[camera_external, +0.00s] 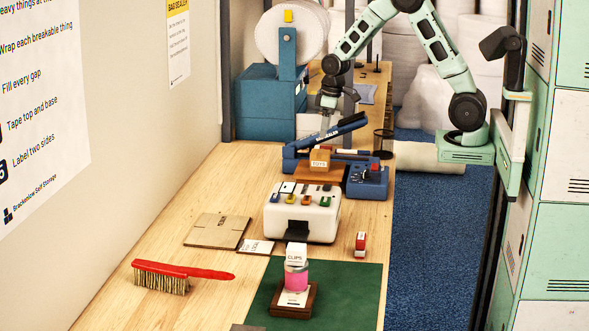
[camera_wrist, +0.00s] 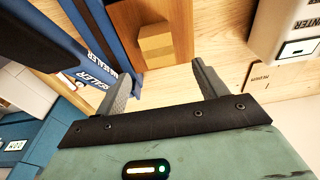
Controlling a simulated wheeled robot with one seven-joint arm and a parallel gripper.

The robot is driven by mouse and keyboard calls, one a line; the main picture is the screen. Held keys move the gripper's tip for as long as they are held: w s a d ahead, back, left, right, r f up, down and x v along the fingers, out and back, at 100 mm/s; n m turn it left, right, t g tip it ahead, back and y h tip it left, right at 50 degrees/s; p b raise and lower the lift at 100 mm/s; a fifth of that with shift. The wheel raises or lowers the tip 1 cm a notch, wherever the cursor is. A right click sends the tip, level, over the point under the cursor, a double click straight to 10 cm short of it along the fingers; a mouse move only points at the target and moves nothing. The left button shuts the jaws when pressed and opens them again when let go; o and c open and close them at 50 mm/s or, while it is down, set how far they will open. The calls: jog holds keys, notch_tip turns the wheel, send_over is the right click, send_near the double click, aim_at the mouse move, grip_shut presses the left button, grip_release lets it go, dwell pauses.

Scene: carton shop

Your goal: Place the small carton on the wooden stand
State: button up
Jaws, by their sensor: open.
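The small carton (camera_external: 319,158), tan and labelled TOYS, sits upright on the flat brown wooden stand (camera_external: 306,174) beside the blue bag sealer. In the wrist view the small carton (camera_wrist: 156,40) shows on the wooden stand (camera_wrist: 185,20), ahead of the fingertips. My gripper (camera_external: 328,108) is above and behind the carton, apart from it. In the wrist view my gripper (camera_wrist: 160,70) is open, with nothing between its fingers. The sealer's raised arm partly hides the fingers in the external view.
The bag sealer (camera_external: 368,182) has a raised blue arm close to my gripper. A white label printer (camera_external: 325,222) stands in front. A red brush (camera_external: 180,272), flat cardboard (camera_external: 216,230) and a pink tape roll (camera_external: 296,278) lie nearer. Bare bench is free at left.

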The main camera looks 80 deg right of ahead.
jog(key=s+a+r+n, duration=0.1)
jog(key=s+a+r, duration=0.15)
jog(key=a, duration=0.45)
jog(key=s+a+r+n+g+y, duration=0.1)
jog(key=s+a+n, duration=0.1)
jog(key=s+a, duration=0.35)
jog(key=s+a+r+n, duration=0.1)
jog(key=s+a, duration=0.1)
jog(key=a, duration=0.7)
jog(key=s+a+n, duration=0.2)
jog(key=s+a, duration=0.2)
jog(key=s, duration=0.5)
jog(key=s+a+r+n, duration=0.1)
jog(key=s+a, duration=0.2)
jog(key=s, duration=0.6)
jog(key=shift+a+n+g, duration=0.35)
jog(key=shift+n+g, duration=0.05)
jog(key=shift+r, duration=0.15)
